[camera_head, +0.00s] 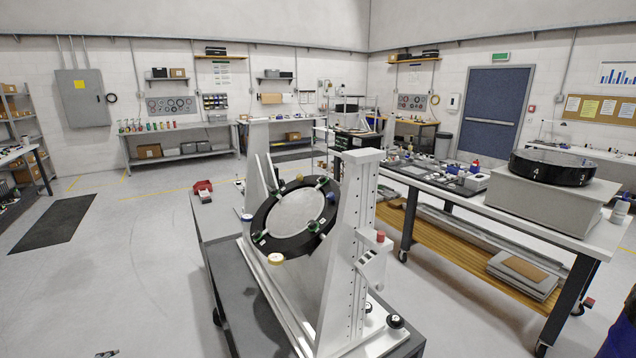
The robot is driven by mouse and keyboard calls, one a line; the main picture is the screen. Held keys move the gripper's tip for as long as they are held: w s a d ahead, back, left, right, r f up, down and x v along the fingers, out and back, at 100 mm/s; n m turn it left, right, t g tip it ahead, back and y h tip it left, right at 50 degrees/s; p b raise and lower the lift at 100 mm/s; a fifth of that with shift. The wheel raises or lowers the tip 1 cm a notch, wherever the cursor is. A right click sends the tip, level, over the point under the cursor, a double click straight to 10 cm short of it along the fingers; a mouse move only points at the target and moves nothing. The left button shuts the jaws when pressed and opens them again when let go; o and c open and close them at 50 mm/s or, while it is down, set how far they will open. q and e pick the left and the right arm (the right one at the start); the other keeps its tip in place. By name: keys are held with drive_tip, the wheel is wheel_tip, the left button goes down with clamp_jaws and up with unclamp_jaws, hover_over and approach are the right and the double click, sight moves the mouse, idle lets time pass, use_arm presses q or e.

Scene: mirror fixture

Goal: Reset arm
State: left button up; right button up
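A white mirror fixture (353,225) stands on a dark-topped bench in the middle. A round mirror in a black ring (262,222) is held tilted between its uprights.
A long workbench (420,180) on wheels runs along the right, with a black ring (550,167) on a grey box and small tools. Open floor (120,250) lies left, with a dark mat (48,221).

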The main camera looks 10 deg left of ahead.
use_arm(q)
drive_tip(key=s+a+f+n+g+y, duration=0.15)
drive_tip(key=s+a, duration=0.25)
drive_tip(key=s, duration=0.5)
drive_tip(key=s+a+f+n+g+y, duration=0.1)
drive_tip(key=s+a+n+g, duration=0.15)
drive_tip(key=s, duration=0.65)
drive_tip(key=s+a+f+n+g+y, duration=0.1)
drive_tip(key=s+a+f+g, duration=0.15)
drive_tip(key=s+a, duration=0.45)
drive_tip(key=s+d+f+n+h, duration=0.1)
drive_tip(key=s+d+f+h, duration=0.15)
drive_tip(key=d+f, duration=0.65)
drive_tip(key=s+d+f+h, duration=0.1)
drive_tip(key=s+d+f, duration=0.3)
drive_tip(key=d, duration=0.9)
drive_tip(key=s+d+f+n+h, duration=0.1)
drive_tip(key=s+d+f, duration=0.1)
drive_tip(key=d+f, duration=0.8)
drive_tip(key=s+d+f+h+b, duration=0.1)
drive_tip(key=d+f, duration=0.2)
drive_tip(key=d, duration=1)
drive_tip(key=s+d+f+n+g+h+b, duration=0.1)
drive_tip(key=d+f, duration=0.3)
drive_tip(key=d, duration=0.9)
drive_tip(key=s+d+f+n+h+b, duration=0.1)
drive_tip(key=d+f, duration=0.3)
drive_tip(key=d, duration=0.9)
drive_tip(key=shift+h+b, duration=0.6)
drive_tip(key=shift+h, duration=0.2)
